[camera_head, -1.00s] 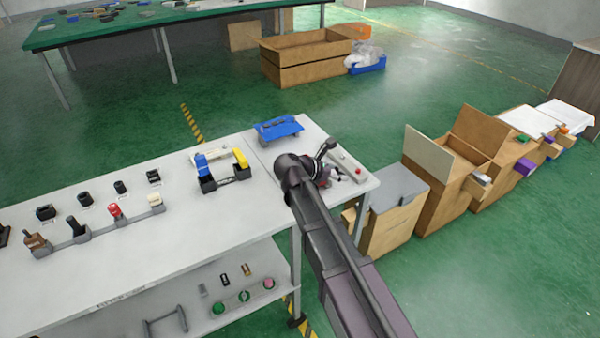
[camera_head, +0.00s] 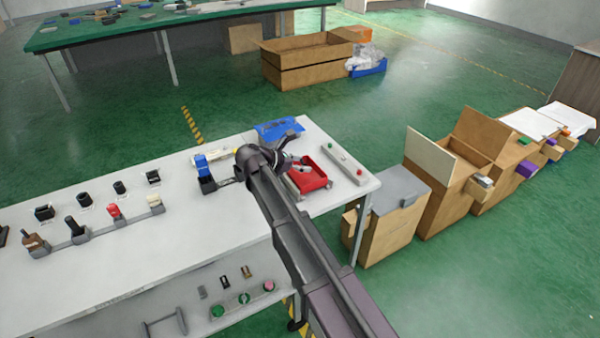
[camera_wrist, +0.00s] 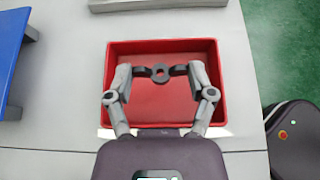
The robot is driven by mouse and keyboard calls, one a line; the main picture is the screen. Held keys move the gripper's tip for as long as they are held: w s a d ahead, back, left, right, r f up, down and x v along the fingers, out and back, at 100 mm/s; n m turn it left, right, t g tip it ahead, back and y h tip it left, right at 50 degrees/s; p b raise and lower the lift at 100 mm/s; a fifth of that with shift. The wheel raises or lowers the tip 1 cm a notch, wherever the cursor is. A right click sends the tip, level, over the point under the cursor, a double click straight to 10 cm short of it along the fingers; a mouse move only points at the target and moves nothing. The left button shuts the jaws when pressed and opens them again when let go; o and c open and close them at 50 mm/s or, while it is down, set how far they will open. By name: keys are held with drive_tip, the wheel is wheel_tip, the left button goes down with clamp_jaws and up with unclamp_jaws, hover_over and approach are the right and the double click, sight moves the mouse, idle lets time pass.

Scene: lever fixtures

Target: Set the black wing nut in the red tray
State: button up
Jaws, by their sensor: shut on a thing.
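The red tray (camera_head: 312,180) stands on the right part of the white table, partly hidden by my arm in the head view. In the wrist view the red tray (camera_wrist: 203,48) lies under my gripper (camera_wrist: 160,73). My gripper is shut on the black wing nut (camera_wrist: 160,73), with one fingertip at each wing and its round hole in the middle. From above, the nut is within the tray's outline. I cannot tell how high it is over the tray floor. In the head view my gripper (camera_head: 297,160) is at the tray's back-left side, and the nut is too small to make out.
A blue stand (camera_head: 278,129) is behind the tray, and a grey bar with buttons (camera_head: 344,163) is to its right. A black holder with a blue part (camera_head: 203,172) is to the left. The table's right edge is close to the tray.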

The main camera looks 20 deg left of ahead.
drive_tip(key=shift+f, duration=0.1)
drive_tip(key=shift+f+b, duration=1.7)
drive_tip(key=shift+b, duration=0.05)
drive_tip(key=shift+f, duration=0.15)
drive_tip(key=o, duration=0.8)
drive_tip(key=shift+c, duration=0.2)
